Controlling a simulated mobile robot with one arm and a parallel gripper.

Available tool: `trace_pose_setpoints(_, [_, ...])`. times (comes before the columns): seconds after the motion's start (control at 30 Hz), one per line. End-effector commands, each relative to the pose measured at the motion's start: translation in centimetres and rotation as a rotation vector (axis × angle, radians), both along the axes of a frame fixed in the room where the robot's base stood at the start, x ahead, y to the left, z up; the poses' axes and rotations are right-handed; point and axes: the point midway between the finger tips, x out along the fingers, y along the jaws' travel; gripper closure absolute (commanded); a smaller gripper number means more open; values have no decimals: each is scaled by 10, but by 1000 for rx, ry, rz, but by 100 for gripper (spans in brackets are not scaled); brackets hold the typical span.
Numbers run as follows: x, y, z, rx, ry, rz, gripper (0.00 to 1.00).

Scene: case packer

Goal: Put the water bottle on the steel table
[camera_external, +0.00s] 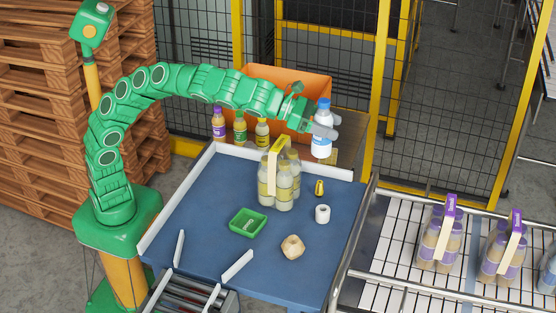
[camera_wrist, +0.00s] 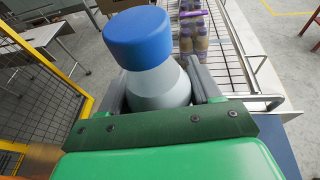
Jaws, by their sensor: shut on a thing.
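The water bottle (camera_external: 321,147) is white with a blue cap and hangs upright, off any surface. My gripper (camera_external: 324,130) is shut around its upper part, above the far right corner of the blue-topped table (camera_external: 205,208). In the wrist view the bottle (camera_wrist: 140,45) stands between the two grey fingers of my gripper (camera_wrist: 165,92), cap toward the camera. Which surface is the steel table is not certain; a grey metal-legged table (camera_wrist: 42,36) shows at the upper left of the wrist view.
A bottle multipack (camera_external: 284,190), green tray (camera_external: 248,222), tan polygonal object (camera_external: 292,247), white roll (camera_external: 322,214) and small yellow item (camera_external: 319,188) stand on the blue table. A conveyor (camera_external: 385,255) with purple-capped packs (camera_external: 437,237) runs right. Mesh fencing (camera_external: 340,55) and an orange bin (camera_external: 285,85) stand behind.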

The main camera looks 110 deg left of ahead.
Motion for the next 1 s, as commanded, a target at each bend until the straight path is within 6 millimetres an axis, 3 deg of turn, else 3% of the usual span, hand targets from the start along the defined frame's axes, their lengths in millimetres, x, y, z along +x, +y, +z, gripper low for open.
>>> trace_pose_setpoints(0.23, [3, 10, -2, -1, 1, 3, 85])
trace_pose_setpoints(0.73, [4, 70, -27, -1, 2, 33, 85])
trace_pose_setpoints(1.0, [2, 81, -35, 3, 1, 37, 85])
